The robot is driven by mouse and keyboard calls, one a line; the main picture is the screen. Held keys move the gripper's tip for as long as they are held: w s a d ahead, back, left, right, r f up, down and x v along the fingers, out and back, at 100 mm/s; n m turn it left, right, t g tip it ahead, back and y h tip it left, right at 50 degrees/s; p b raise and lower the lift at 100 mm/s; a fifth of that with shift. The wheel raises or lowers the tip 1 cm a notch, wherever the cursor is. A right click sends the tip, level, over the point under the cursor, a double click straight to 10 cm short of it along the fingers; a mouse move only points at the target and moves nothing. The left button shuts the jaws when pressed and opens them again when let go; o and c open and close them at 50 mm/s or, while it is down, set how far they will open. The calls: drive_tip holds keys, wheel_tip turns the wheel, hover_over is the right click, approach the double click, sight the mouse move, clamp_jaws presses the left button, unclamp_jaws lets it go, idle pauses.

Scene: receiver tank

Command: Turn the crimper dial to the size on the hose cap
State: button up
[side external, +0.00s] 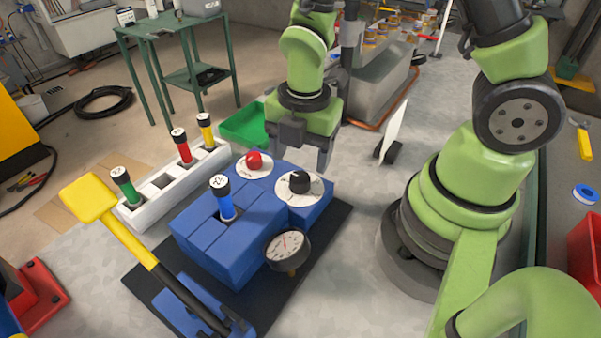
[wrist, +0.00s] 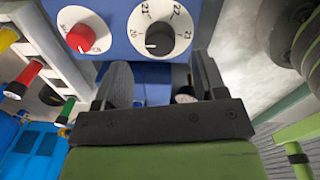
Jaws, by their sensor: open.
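The crimper (side external: 215,240) is a blue block on a dark mat. Its dial is a black knob (side external: 299,182) on a white plate, also in the wrist view (wrist: 160,38), where the plate shows 20, 21, 22 and 23. I cannot tell surely which number the knob points to. A blue hose with a black, white-topped cap (side external: 219,184) stands upright in the crimper's slot; the cap's number is too small to read surely. My gripper (side external: 308,160) is open and empty, beyond and above the dial. In the wrist view its fingers (wrist: 162,72) are spread, with the dial past their tips.
A red knob (side external: 254,160) sits beside the dial, and a pressure gauge (side external: 287,246) at the crimper's front. A yellow-handled lever (side external: 115,225) slants in front. A white rack (side external: 165,190) holds green, red and yellow hoses. A green tray (side external: 243,126) lies behind.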

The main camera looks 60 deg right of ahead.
sight(301, 177)
drive_tip(key=shift+f, duration=2.6)
drive_tip(key=shift+c, duration=0.5)
drive_tip(key=c, duration=0.8)
drive_tip(key=shift+m, duration=0.8)
drive_tip(key=o, duration=0.9)
wheel_tip(301, 177, up, 10)
